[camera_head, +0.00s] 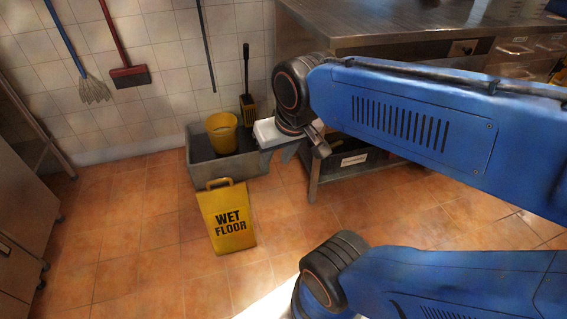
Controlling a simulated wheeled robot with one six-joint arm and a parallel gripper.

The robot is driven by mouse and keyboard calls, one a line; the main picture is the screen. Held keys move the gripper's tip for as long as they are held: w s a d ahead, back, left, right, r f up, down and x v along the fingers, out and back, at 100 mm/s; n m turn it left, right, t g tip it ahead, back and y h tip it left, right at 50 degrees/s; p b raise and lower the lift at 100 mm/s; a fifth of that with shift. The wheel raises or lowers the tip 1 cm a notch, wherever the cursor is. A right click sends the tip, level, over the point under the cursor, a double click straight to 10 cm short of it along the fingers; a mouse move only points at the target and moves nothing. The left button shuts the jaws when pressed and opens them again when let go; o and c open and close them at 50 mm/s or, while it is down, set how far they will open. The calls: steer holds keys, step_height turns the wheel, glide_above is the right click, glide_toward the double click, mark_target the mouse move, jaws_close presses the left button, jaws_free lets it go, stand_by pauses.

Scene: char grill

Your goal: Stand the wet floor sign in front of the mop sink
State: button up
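The yellow wet floor sign (230,220) is on the tiled floor, just in front of the grey mop sink (203,170). Its handle is at the top and its lettering faces me, slightly turned. It looks upright with its front panel leaning back; its rear side is hidden. The mop sink is a low grey basin against the tiled wall. My gripper (283,146) seems to be the grey and white end of my blue arm, near the sink's right end, above and to the right of the sign and apart from it. Its fingers are not clear.
A yellow bucket (222,131) and a yellow-and-black brush or scoop (247,106) are at the sink. A steel table (400,22) stands right, steel cabinets (22,190) left. Floor left of the sign is clear.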

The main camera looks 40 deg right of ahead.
steer(key=shift+s+d+n, duration=0.15)
steer(key=shift+s+n, duration=0.65)
steer(key=shift+s, duration=0.55)
stand_by(0.3)
